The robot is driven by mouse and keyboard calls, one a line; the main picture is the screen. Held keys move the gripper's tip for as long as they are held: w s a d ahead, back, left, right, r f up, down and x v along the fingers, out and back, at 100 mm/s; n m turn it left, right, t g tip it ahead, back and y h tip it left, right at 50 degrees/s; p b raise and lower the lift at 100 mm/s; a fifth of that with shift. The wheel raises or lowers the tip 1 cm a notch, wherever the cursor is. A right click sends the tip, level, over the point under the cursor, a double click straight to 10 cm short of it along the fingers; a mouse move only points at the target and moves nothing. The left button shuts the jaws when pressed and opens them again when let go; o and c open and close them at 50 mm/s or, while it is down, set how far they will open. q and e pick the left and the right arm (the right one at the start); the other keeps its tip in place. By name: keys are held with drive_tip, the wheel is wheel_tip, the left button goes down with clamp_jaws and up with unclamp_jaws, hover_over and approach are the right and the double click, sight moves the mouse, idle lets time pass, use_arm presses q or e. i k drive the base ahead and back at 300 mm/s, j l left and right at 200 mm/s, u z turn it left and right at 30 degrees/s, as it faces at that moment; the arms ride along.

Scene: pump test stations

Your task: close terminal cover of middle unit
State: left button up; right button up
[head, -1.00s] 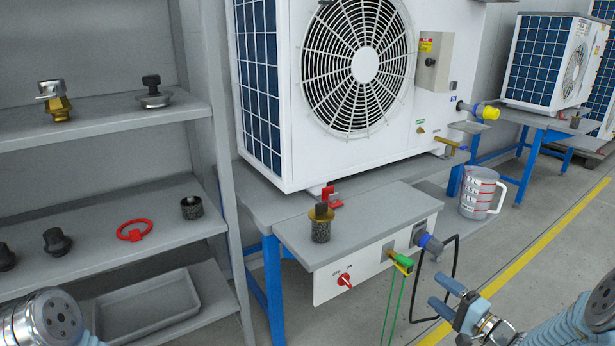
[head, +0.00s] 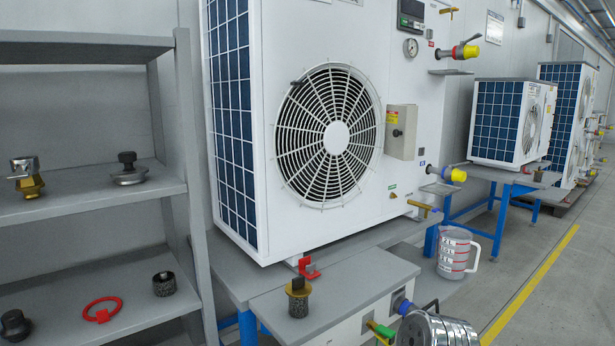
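A large white unit (head: 337,225) with a round fan grille stands nearest. A grey box with a yellow label, seemingly its terminal cover (head: 401,132), sits on its front right of the fan; it looks shut, but its edges are too small to be sure. A smaller white unit (head: 498,122) stands further along on a blue-legged bench, and another unit (head: 566,92) stands beyond it. I cannot tell the state of any terminal cover on those two. My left gripper is out of view.
Shelves (head: 90,185) with fittings and a red ring (head: 102,309) stand at left. A grey bench (head: 335,297) holds a dark fitting (head: 298,297). A measuring jug (head: 456,252) stands by the near unit. Floor right of the yellow line (head: 535,280) is clear.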

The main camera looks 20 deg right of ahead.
sight(402, 120)
drive_tip(key=l, duration=0.65)
drive_tip(key=i+l+z, duration=0.15)
drive_tip(key=l, duration=1.05)
drive_tip(key=i+l+z, duration=0.05)
